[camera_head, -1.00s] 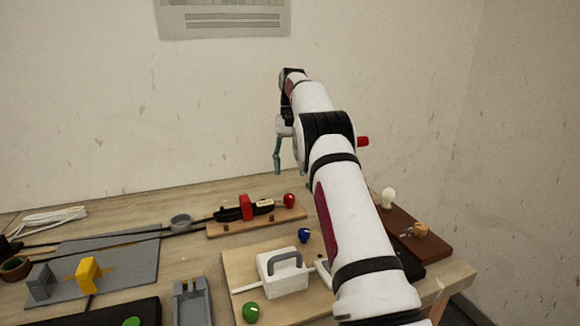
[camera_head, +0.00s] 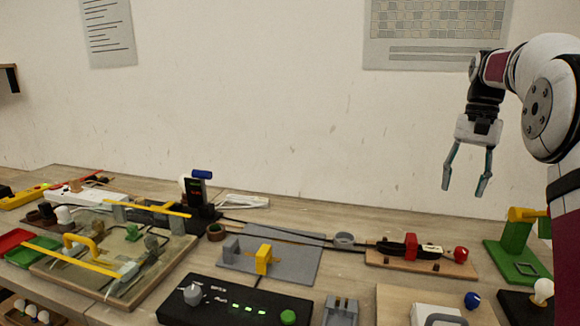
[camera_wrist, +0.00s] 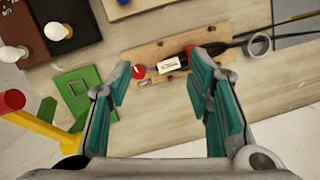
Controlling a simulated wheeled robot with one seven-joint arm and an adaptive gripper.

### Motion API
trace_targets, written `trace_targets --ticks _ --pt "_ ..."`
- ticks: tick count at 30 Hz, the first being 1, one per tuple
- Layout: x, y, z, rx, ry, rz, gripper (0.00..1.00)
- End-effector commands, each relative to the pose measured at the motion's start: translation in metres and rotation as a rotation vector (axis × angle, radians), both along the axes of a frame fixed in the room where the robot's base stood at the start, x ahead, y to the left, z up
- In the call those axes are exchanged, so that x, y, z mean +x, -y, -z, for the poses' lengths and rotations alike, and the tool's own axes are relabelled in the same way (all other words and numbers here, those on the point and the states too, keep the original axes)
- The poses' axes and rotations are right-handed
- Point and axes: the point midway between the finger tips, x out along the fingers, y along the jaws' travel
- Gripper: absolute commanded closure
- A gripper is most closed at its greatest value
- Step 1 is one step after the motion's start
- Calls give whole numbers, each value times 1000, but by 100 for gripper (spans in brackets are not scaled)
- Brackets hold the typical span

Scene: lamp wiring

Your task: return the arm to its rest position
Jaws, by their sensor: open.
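My gripper (camera_head: 467,188) hangs in the air at the right of the head view, fingers pointing down, in front of the bare wall and above the back of the table. Its two teal fingers are apart with nothing between them. My arm reaches in from the right edge. In the wrist view my gripper (camera_wrist: 163,95) is also open and empty. Below it lies a wooden board (camera_wrist: 143,52) with a red knob (camera_wrist: 138,71) and a black and red tool. The board also shows in the head view (camera_head: 373,257).
A green stand with a yellow top (camera_head: 513,240) rises at the right, below my arm. A black control box (camera_head: 235,303), grey mat (camera_head: 295,262) and wooden fixture board (camera_head: 60,270) crowd the table (camera_head: 330,218). The space around the gripper looks clear.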

Motion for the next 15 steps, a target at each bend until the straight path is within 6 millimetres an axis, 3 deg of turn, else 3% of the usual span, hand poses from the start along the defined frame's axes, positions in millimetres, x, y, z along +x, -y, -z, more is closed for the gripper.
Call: trace_targets --ticks 1,6,15 --pt "-13 -13 -19 -11 24 -22 54" --pt "-54 -52 -55 -43 102 -94 54" --pt "-148 -112 -90 -99 242 -228 54"
